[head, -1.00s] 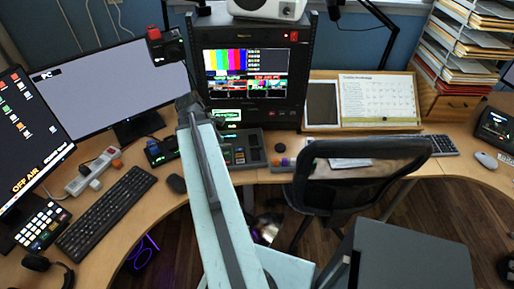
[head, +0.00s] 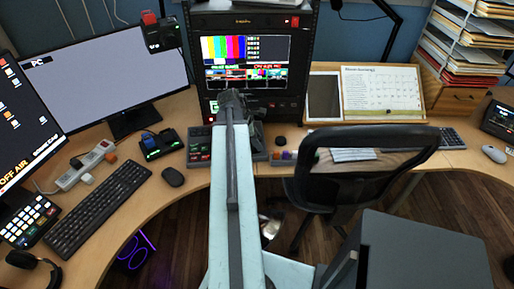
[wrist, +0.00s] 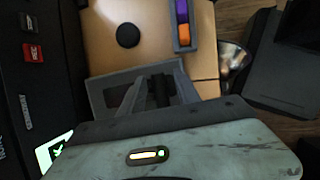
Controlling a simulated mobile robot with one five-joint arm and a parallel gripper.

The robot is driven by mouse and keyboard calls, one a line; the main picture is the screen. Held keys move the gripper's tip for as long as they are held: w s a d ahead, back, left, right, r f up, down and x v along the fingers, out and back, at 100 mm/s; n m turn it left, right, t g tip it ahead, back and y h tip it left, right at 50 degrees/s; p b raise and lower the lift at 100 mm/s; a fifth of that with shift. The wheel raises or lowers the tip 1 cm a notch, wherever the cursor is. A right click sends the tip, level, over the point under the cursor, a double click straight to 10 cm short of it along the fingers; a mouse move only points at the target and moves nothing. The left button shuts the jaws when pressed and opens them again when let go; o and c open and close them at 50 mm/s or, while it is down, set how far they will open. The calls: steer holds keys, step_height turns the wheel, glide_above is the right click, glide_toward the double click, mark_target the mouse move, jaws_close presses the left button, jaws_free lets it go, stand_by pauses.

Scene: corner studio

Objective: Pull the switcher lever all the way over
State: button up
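The switcher panel (head: 199,148) lies on the desk below the colour-bar monitor, with rows of buttons on its left part. My arm crosses in front of it and hides its middle. I cannot make out the lever in the head view. My gripper (head: 235,98) shows dark and small at the arm's tip, in front of the monitor's lower part. In the wrist view, my gripper (wrist: 160,90) points toward the desk, with a dark block between grey parts. I cannot tell whether that block is a finger or the lever's handle, nor whether the fingers are open.
A round black knob (wrist: 128,35) and a block with purple and orange buttons (wrist: 182,22) are near the gripper on the desk. The monitor (head: 252,65) rises behind. An office chair (head: 365,165) stands at the desk's front right. A keyboard (head: 98,208) lies left.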

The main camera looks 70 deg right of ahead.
steer(key=shift+f, duration=0.1)
steer(key=shift+c, duration=0.3)
jaws_close()
stand_by(1.1)
